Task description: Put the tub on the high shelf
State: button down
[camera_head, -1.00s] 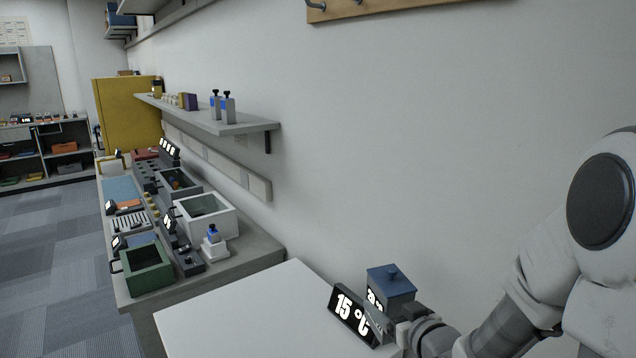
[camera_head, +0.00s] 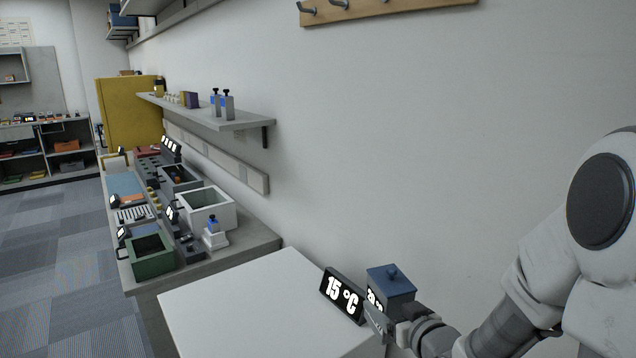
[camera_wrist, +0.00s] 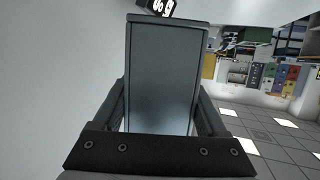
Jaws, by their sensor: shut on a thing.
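The tub (camera_head: 390,283) is a small blue-grey container with a darker blue knobbed lid and a lit label partly covered. My gripper (camera_head: 380,322) is shut on it at the lower right of the head view, near the wall, beside a white-topped surface. In the wrist view the tub (camera_wrist: 163,75) fills the space between my fingers (camera_wrist: 163,112). A grey wall shelf (camera_head: 232,122) stands left of the tub, holding two bottles and small items. A higher shelf (camera_head: 187,14) runs along the wall at the top left, mostly out of frame.
A 15 °C display (camera_head: 342,295) stands on the white top (camera_head: 235,305), close left of the tub. The grey counter (camera_head: 255,243) beyond holds bins and devices. A hook rail (camera_head: 390,8) is on the wall above. Open floor (camera_head: 60,275) lies at left.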

jog(key=shift+a+f, duration=0.1)
jog(key=shift+f, duration=0.1)
jog(key=shift+m+h, duration=0.7)
jog(key=shift+h, duration=0.1)
jog(key=f, duration=0.1)
jog(key=w+f, duration=0.1)
jog(key=f, duration=0.1)
jog(key=w+f, duration=0.1)
jog(key=shift+a+f, duration=0.15)
jog(key=shift+a, duration=0.1)
notch_tip(320, 180, down, 6)
jog(key=m+h, duration=0.2)
jog(key=shift+d+t+h, duration=0.3)
jog(key=shift+d, duration=0.05)
jog(key=shift+s+f, duration=0.25)
jog(key=shift+f, duration=0.5)
jog(key=shift+s+f, duration=0.2)
jog(key=shift+f, duration=0.6)
jog(key=shift+s+f, duration=0.25)
jog(key=shift+f, duration=0.5)
